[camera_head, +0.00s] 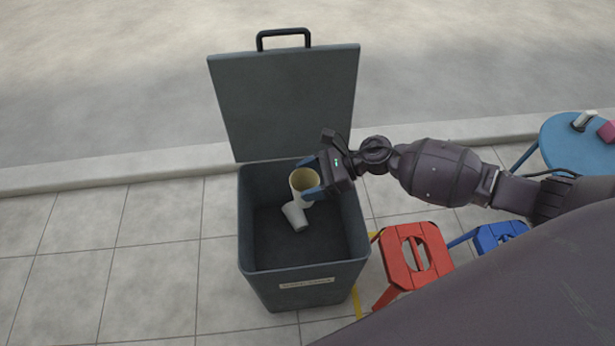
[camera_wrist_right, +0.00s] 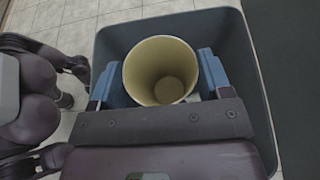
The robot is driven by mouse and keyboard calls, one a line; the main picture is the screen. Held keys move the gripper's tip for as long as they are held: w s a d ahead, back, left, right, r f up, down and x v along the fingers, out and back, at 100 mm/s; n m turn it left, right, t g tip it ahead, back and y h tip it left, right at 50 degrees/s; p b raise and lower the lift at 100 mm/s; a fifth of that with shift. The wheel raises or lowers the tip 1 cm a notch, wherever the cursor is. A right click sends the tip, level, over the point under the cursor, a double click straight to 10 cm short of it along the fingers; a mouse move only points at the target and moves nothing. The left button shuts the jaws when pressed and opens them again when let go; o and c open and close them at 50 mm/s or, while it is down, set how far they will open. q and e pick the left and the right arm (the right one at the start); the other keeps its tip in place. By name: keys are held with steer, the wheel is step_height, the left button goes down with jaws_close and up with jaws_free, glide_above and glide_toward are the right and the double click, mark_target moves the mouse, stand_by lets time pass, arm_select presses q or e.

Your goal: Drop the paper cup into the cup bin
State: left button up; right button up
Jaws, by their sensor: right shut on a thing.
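A paper cup (camera_head: 303,181), pale outside and yellowish inside, is held upright by my right gripper (camera_head: 311,178), whose blue fingers are shut on its sides. In the right wrist view the cup (camera_wrist_right: 160,70) sits between the two fingers (camera_wrist_right: 160,78), with its open mouth toward the camera. The cup is over the opening of the dark grey cup bin (camera_head: 245,225); the bin's wall also shows in the right wrist view (camera_wrist_right: 255,85). A second, white cup (camera_head: 295,217) lies tilted inside the bin, partly hidden under the held cup. My left gripper is not in view.
The bin's lid (camera_head: 285,100) stands open behind it, with a black handle on top. A red stool (camera_head: 408,240) and a blue stool (camera_head: 498,235) stand to the right. A blue round table (camera_head: 570,135) with small items is at far right. The tiled floor at left is clear.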

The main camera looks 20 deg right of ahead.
steer(key=shift+f+b, duration=0.3)
steer(key=shift+f, duration=0.45)
step_height(320, 180, down, 4)
steer(key=shift+s+r+b, duration=0.1)
steer(key=shift+r+b, duration=0.05)
steer(key=shift+b, duration=0.75)
steer(key=shift+f, duration=0.3)
steer(key=shift+r, duration=0.1)
steer(key=o, duration=0.9)
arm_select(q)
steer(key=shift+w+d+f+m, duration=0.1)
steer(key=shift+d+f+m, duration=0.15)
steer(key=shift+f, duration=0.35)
arm_select(e)
steer(key=shift+o, duration=0.2)
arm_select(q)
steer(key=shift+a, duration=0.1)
arm_select(e)
steer(key=shift+d, duration=0.1)
steer(key=shift+d+r, duration=0.15)
steer(key=shift+d, duration=0.2)
arm_select(q)
steer(key=shift+p, duration=0.35)
arm_select(e)
steer(key=v, duration=0.9)
steer(key=shift+s+d+r, duration=0.15)
steer(key=shift+d, duration=0.2)
